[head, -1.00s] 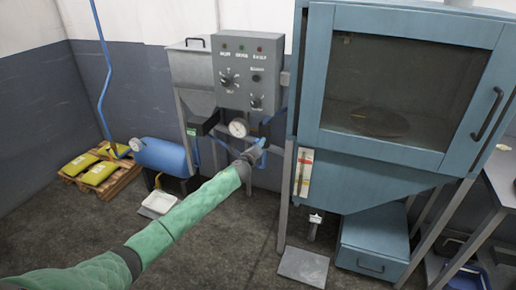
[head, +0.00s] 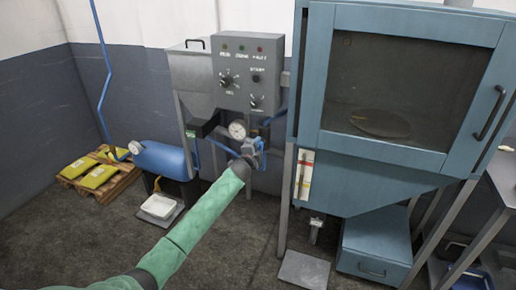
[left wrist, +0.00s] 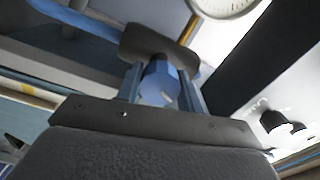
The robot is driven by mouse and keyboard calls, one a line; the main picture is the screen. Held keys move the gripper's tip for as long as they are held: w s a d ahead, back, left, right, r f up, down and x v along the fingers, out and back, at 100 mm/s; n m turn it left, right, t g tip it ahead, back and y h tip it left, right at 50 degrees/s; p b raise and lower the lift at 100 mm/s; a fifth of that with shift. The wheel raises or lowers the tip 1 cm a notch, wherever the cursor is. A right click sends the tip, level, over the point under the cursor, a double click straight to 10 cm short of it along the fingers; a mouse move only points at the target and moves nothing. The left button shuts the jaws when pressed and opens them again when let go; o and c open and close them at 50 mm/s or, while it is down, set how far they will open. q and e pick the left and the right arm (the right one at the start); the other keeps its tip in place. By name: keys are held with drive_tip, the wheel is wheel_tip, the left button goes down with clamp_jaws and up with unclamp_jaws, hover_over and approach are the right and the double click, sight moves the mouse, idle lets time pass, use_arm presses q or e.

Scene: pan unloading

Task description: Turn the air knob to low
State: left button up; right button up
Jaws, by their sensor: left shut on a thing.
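The air knob (left wrist: 158,82) is a blue knob in the left wrist view, joined to a dark fitting under the pressure gauge. My left gripper (left wrist: 160,90) is shut on it, with one finger on each side. In the head view my left gripper (head: 251,150) is at the regulator, just below and right of the round white pressure gauge (head: 238,129). The knob itself is mostly hidden there by my gripper. I cannot read the knob's setting. My right gripper is in neither view.
A grey control box (head: 247,72) with lamps and black dials hangs above. A blue tank (head: 162,160) lies to the left, near yellow bags (head: 92,172) on a pallet. A large blue cabinet (head: 315,90) with a window stands close on the right.

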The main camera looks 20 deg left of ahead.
use_arm(q)
drive_tip(key=shift+n, duration=1.9)
drive_tip(key=shift+a+n, duration=0.1)
drive_tip(key=shift+n, duration=0.5)
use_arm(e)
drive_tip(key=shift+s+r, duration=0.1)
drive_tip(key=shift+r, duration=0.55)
use_arm(q)
drive_tip(key=shift+f, duration=0.1)
drive_tip(key=o, duration=1)
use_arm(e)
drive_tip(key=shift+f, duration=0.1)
